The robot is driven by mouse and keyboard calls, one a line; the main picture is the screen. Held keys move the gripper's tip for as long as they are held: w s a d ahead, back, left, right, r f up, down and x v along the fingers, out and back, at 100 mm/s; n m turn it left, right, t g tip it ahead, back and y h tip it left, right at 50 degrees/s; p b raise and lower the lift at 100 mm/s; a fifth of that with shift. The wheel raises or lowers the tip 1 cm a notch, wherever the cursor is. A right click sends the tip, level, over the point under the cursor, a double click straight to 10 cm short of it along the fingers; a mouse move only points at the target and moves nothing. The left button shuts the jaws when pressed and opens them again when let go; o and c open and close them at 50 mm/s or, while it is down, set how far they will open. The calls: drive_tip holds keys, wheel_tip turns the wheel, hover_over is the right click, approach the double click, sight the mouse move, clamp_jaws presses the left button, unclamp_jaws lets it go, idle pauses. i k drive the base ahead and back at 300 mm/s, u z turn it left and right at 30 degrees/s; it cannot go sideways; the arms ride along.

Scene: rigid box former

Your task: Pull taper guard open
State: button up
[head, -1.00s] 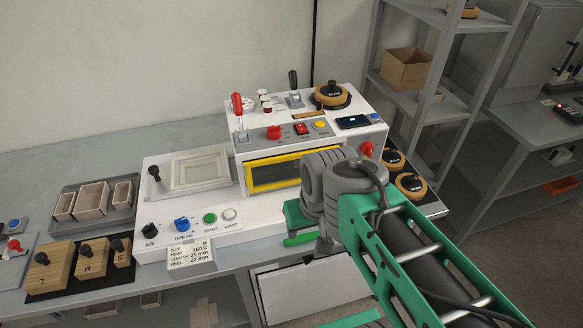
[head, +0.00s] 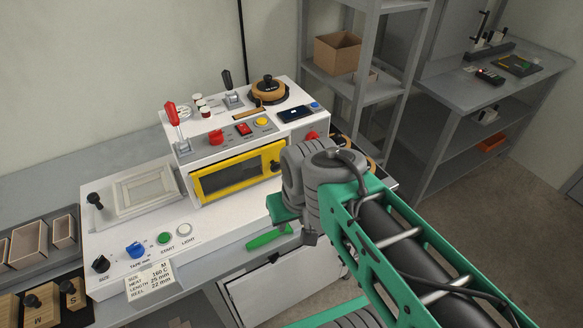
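The taper guard (head: 196,186) is a yellow-framed dark window on the front of the white machine's raised block. It looks closed, lying flat against the front. A black knob (head: 276,167) sits at its right end, close to my grey wrist. My gripper (head: 262,224) is below and right of the guard, in front of the machine's right part. Its two green fingers show apart with a gap between them and nothing visible in it. It does not appear to touch the guard. My wrist hides the machine's right front.
The white machine (head: 110,248) carries a red lever (head: 172,114), a black lever (head: 228,82) and a tape reel (head: 268,88). A tag (head: 150,280) hangs at its front edge. Wooden boxes (head: 30,245) lie left. A shelf rack (head: 368,90) stands behind right; floor is open at right.

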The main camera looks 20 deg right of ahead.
sight(270, 154)
drive_tip(key=k, duration=0.7)
drive_tip(key=u, duration=0.9)
drive_tip(key=i, duration=0.5)
drive_tip(key=z, duration=0.05)
